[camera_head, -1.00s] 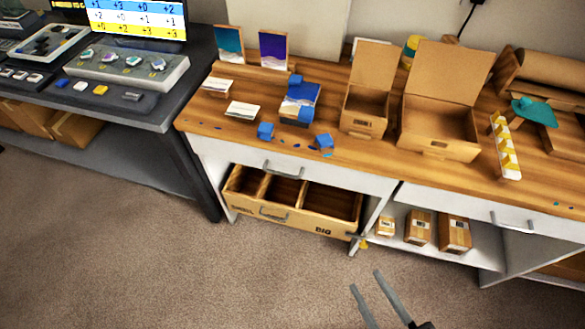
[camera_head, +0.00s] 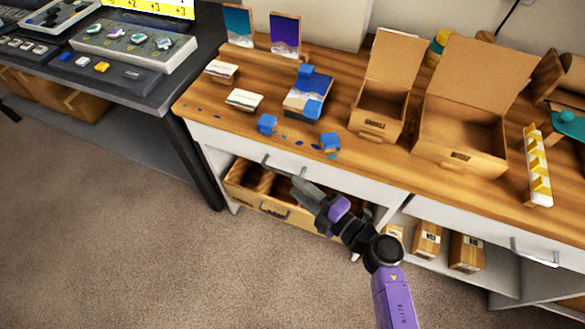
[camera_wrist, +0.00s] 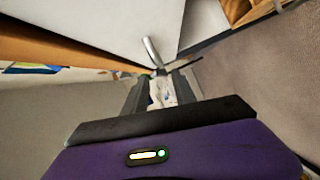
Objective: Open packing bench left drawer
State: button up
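The packing bench's left drawer (camera_head: 228,150) is a white front under the wooden top, and it looks closed. Its grey bar handle (camera_head: 270,164) shows in the head view; the handle's right end is close to my fingertips. My gripper (camera_head: 298,184) is in front of the drawer, at the right part of the handle. In the wrist view, my gripper's two dark fingers (camera_wrist: 163,82) stand apart with a gap between them. The metal handle (camera_wrist: 151,51) shows just beyond the fingertips. I cannot tell whether the fingers touch it.
A wooden divided bin (camera_head: 243,190) sits below the drawer. The right drawer has its own handle (camera_head: 534,254). Open cardboard boxes (camera_head: 460,150), blue cubes (camera_head: 267,123) and cards stand on the bench top (camera_head: 200,95). A dark desk (camera_head: 150,98) stands at left. Carpet is clear in front.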

aim_at(280, 171)
jog(key=shift+b+x, duration=0.7)
jog(key=shift+x, duration=3.4)
jog(key=shift+w+d+f, duration=0.15)
grip_shut()
